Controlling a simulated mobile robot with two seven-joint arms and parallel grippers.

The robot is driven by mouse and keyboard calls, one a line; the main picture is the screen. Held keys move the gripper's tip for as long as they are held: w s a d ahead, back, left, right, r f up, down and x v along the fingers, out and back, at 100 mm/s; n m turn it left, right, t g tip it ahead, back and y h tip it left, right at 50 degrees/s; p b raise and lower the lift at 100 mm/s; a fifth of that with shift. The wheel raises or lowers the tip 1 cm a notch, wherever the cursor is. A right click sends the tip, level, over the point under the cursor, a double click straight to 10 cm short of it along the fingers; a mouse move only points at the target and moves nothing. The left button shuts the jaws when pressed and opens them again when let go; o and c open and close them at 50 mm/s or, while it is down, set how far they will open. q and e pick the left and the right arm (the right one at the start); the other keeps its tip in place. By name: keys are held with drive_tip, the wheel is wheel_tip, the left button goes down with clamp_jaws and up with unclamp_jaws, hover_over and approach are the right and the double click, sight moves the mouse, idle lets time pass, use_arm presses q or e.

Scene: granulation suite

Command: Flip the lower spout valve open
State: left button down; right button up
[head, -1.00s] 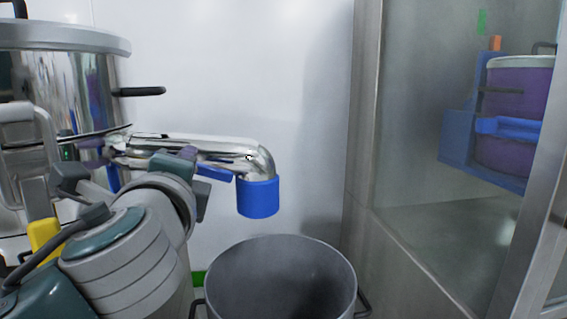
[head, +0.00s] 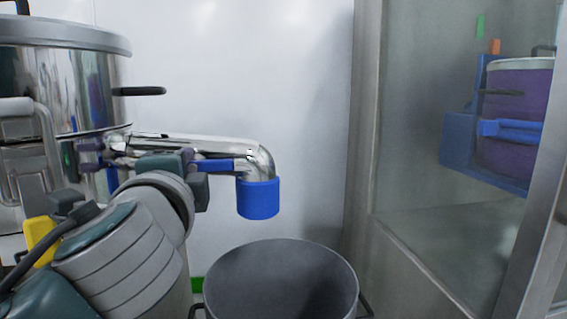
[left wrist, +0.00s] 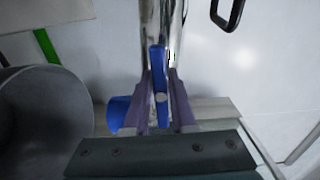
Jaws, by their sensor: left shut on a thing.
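A polished spout (head: 215,150) runs right from the steel vessel (head: 95,90) and bends down into a blue end collar (head: 258,198). A blue valve handle (head: 214,165) lies along the spout, roughly level; its left part is hidden behind my gripper. My left gripper (head: 103,150) reaches along the spout. In the left wrist view its purple fingers (left wrist: 160,88) are on both sides of the blue handle (left wrist: 158,62), shut on it. My right gripper is out of view.
An open grey drum (head: 280,250) stands on the floor below the collar. A black side handle (head: 140,91) sticks out from the vessel above the spout. At right, a glass-fronted cabinet (head: 420,180) shows a purple container (head: 515,115) in a blue holder.

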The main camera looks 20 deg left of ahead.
use_arm(q)
drive_tip(key=c, duration=0.8)
unclamp_jaws()
drive_tip(key=shift+o, duration=0.2)
drive_tip(key=shift+s+d, duration=0.1)
drive_tip(key=p+v, duration=0.1)
drive_tip(key=v, duration=0.8)
drive_tip(key=shift+s, duration=0.35)
drive_tip(key=shift+d, duration=0.1)
